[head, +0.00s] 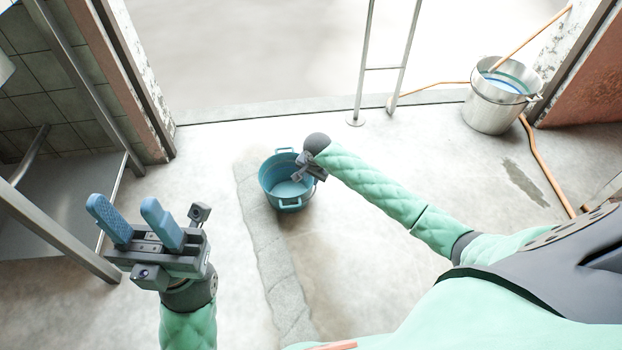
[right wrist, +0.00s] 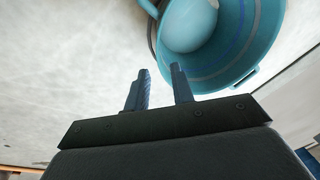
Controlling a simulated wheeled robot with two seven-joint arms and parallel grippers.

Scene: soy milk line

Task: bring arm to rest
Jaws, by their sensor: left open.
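My left gripper (head: 120,208) is at the lower left of the head view, pointing up the picture. Its two blue fingers are spread apart with nothing between them. My right arm reaches from the right toward the picture's middle. Its gripper (right wrist: 160,82) is in the right wrist view, with two dark fingers apart and an empty gap between them. In the head view my right gripper overlaps the right rim of a blue two-handled bucket (head: 268,194). The bucket (right wrist: 262,62) also shows beyond my right fingers; I cannot tell whether they touch it.
A metal bucket (head: 491,112) with blue inside stands at the upper right, near an orange hose (head: 545,165). A metal stand (head: 383,67) rises at the top middle. A metal-framed table (head: 62,232) is at the left.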

